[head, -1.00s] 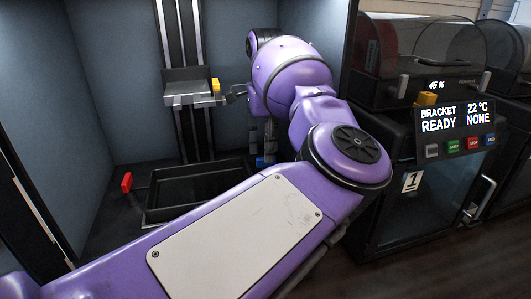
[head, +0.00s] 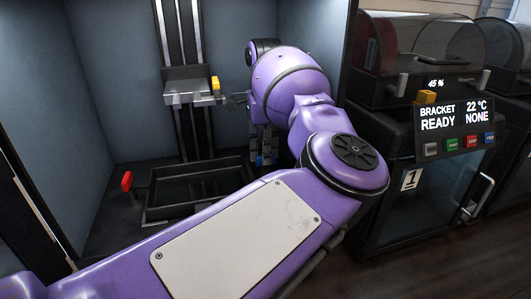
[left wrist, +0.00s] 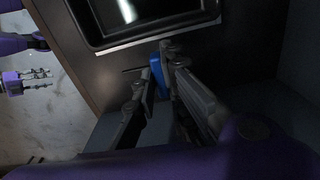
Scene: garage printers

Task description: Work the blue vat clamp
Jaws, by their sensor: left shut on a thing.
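The blue vat clamp (left wrist: 156,73) shows between the fingers of my left gripper (left wrist: 157,68) in the left wrist view, beside the rim of the dark vat (left wrist: 155,38). The left gripper is shut on it. In the head view the left gripper (head: 264,156) points down at the right side of the vat (head: 154,212), mostly behind my purple arm, and only a little blue shows there. My right gripper (left wrist: 38,80) is small at the left edge of the left wrist view; its finger opening is unclear.
A red clamp handle (head: 127,181) stands left of the vat. A grey build platform (head: 188,88) with a yellow knob (head: 215,83) is above it on a vertical rail. Cabinet walls close in the sides. Another printer (head: 420,75) with a status screen (head: 452,117) stands right.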

